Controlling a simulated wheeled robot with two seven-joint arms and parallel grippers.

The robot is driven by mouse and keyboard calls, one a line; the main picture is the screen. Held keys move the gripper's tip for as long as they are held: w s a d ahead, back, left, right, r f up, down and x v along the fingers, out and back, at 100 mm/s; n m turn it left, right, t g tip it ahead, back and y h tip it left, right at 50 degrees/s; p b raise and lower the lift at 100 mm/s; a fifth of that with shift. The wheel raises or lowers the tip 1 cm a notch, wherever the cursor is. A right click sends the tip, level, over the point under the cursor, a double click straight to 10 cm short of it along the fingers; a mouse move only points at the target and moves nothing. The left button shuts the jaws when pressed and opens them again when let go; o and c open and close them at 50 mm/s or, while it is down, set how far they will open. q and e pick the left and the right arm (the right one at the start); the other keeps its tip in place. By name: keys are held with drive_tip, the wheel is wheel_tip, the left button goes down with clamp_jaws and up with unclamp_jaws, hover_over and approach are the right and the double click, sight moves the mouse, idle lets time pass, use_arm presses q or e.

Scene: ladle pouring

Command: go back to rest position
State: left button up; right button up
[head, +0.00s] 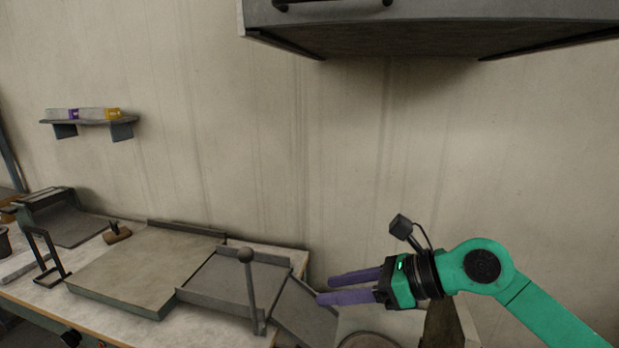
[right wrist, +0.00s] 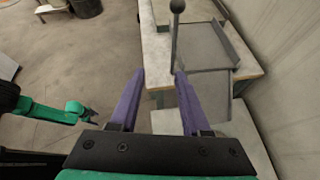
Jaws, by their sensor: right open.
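My right gripper (head: 322,289) has two purple fingers on a green arm and points left, above the right end of the workbench. Its fingers are apart with nothing between them, and in the right wrist view (right wrist: 160,73) the gap is also empty. A green arm with a dark tip, which looks like my left arm (right wrist: 70,113), is at the left of the right wrist view. It is too small there to tell its jaws. No ladle can be made out.
A workbench (head: 180,325) holds a flat-topped box (head: 145,268), a sloping metal tray (head: 235,280) and an upright ball-topped lever (head: 247,256). A cabinet (head: 430,30) hangs above. A small shelf (head: 90,122) is on the wall. Open floor (right wrist: 80,60) lies left of the bench.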

drive_tip(key=a+r+m+t+y, duration=0.2)
drive_tip(key=a+r+m+y, duration=0.3)
drive_tip(key=a+r+y, duration=0.15)
drive_tip(key=w+d+r+m+t, duration=0.2)
drive_tip(key=d+r+m+t, duration=0.25)
drive_tip(key=m+t, duration=0.35)
drive_tip(key=w+d+f+m+t+h, duration=0.3)
drive_tip(key=d+m+h, duration=0.25)
drive_tip(key=m, duration=0.35)
drive_tip(key=w+d+f+m+t+h, duration=0.25)
drive_tip(key=d+f+m+h, duration=0.2)
drive_tip(key=m+h, duration=0.35)
drive_tip(key=s+d+f+m+g+h, duration=0.1)
drive_tip(key=d+f+m+g+h, duration=0.1)
drive_tip(key=d+f+m, duration=0.4)
drive_tip(key=s+d+f+m+g+h, duration=0.2)
drive_tip(key=f+m+g+h, duration=0.15)
drive_tip(key=f, duration=0.35)
drive_tip(key=s+d+f+m+g+y, duration=0.15)
drive_tip(key=s+f+m+g, duration=0.75)
drive_tip(key=s+f, duration=1.05)
wheel_tip(320, 180, down, 22)
drive_tip(key=s+n+g, duration=0.2)
drive_tip(key=g, duration=0.1)
drive_tip(key=s+d+f+g, duration=0.1)
drive_tip(key=s+d+f, duration=0.2)
drive_tip(key=s+f, duration=1.3)
drive_tip(key=shift+s+f+g, duration=0.15)
drive_tip(key=shift+s+g, duration=0.15)
drive_tip(key=shift+s, duration=0.35)
